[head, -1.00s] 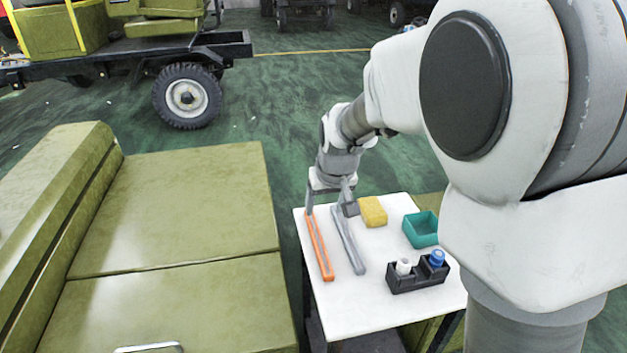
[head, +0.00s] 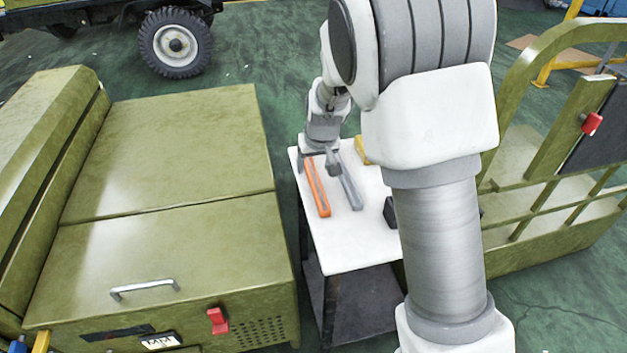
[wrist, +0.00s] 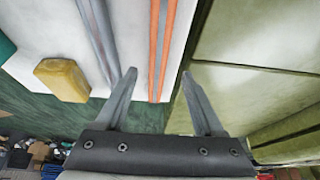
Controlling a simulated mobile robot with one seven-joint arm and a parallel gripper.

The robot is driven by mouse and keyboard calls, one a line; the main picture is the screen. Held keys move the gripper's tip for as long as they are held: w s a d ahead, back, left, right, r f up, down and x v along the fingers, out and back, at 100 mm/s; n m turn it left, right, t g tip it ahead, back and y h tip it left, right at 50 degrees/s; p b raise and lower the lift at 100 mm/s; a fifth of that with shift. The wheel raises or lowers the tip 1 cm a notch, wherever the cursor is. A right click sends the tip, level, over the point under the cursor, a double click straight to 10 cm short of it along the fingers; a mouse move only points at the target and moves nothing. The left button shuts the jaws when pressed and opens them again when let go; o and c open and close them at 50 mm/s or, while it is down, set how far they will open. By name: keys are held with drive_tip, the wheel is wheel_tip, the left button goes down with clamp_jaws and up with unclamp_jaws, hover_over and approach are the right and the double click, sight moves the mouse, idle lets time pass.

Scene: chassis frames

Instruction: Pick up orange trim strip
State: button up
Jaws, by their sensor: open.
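The orange trim strip (head: 318,188) lies flat on the white table (head: 352,245), near its left edge. A grey strip (head: 350,188) lies beside it on the right, apart from it. My gripper (head: 318,155) is open at the far end of the orange strip in the head view. In the wrist view my gripper's two fingers (wrist: 158,75) stand apart, with the orange strip (wrist: 164,45) running between them in the picture. I cannot tell how far above the strip the fingertips are. The grey strip (wrist: 97,40) is left of the left finger.
A dark holder (head: 390,212) is partly hidden by my arm. Close left of the table stands a large olive vehicle body (head: 170,220).

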sight(314, 175)
drive_tip(key=b+x, duration=0.1)
drive_tip(key=x, duration=0.1)
drive_tip(key=b+x, duration=0.1)
drive_tip(key=x, duration=0.1)
drive_tip(key=shift+w+d+f, duration=0.15)
drive_tip(key=shift+w+f, duration=0.05)
drive_tip(key=shift+f, duration=0.15)
clamp_jaws()
drive_tip(key=shift+r, duration=0.1)
